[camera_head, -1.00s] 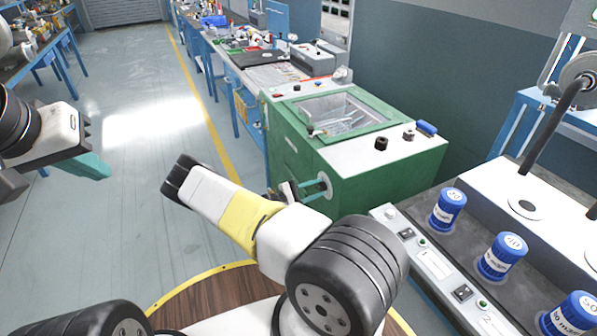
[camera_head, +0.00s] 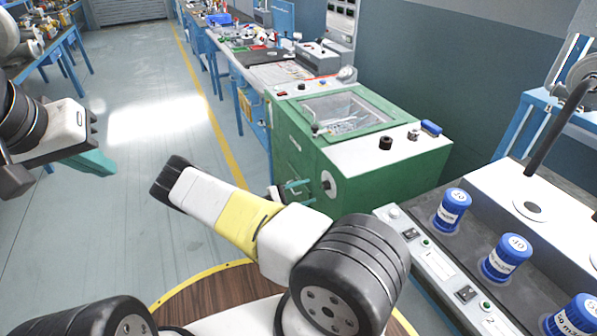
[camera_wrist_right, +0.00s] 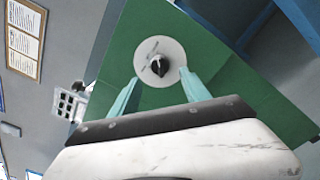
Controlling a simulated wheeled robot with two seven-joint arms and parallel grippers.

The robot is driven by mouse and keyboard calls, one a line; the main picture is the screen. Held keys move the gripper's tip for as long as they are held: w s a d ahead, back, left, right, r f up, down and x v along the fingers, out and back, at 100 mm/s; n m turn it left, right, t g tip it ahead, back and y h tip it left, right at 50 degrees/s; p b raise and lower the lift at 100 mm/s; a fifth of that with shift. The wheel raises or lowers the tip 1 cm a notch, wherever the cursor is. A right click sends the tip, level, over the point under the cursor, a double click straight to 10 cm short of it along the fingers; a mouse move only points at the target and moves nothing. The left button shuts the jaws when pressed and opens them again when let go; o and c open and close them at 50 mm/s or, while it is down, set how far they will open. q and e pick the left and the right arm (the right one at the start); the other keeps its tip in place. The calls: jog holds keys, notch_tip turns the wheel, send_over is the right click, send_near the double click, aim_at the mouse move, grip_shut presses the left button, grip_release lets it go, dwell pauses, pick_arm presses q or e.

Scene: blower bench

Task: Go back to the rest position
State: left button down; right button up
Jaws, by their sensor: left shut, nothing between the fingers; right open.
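My left gripper (camera_head: 97,162) is at the left of the head view, shut and empty, with teal fingers over the open floor. My right gripper (camera_head: 297,187) shows beyond my forearm, beside the front of the green machine (camera_head: 386,172). In the right wrist view its two teal fingers (camera_wrist_right: 159,92) are spread apart with nothing held between them. The round pale dial with a black knob (camera_wrist_right: 158,64) lies ahead of the fingertips. The dial also shows in the head view (camera_head: 328,184), apart from the fingers. My right arm hides part of that gripper.
A grey bench unit with blue-capped jars (camera_head: 505,257) stands at the right, near my right arm. A cluttered blue workbench (camera_head: 262,72) runs behind the green machine. The grey floor (camera_head: 150,190) at the left is clear.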

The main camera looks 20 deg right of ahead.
jog(key=shift+s+a, duration=0.1)
jog(key=shift+a, duration=0.9)
jog(key=s+a+r+m+g+y, duration=0.1)
jog(key=s+a+r+m+y, duration=0.3)
jog(key=r, duration=0.6)
jog(key=s+a+r+m+g+y, duration=0.1)
jog(key=s+r+m+y, duration=0.15)
jog(key=r+y, duration=0.55)
jog(key=s+a+r+m+g+y, duration=0.1)
jog(key=s+a+r+m+y, duration=0.2)
jog(key=r, duration=0.8)
jog(key=s+a+r+t+y, duration=0.2)
jog(key=s+r+t, duration=0.1)
jog(key=s+r, duration=0.4)
jog(key=s+a+r+t+y, duration=0.3)
jog(key=s+r+t, duration=0.1)
jog(key=s+r, duration=0.4)
jog(key=shift+s+a+t, duration=0.3)
jog(key=shift+s+a, duration=0.05)
jog(key=shift+s, duration=0.05)
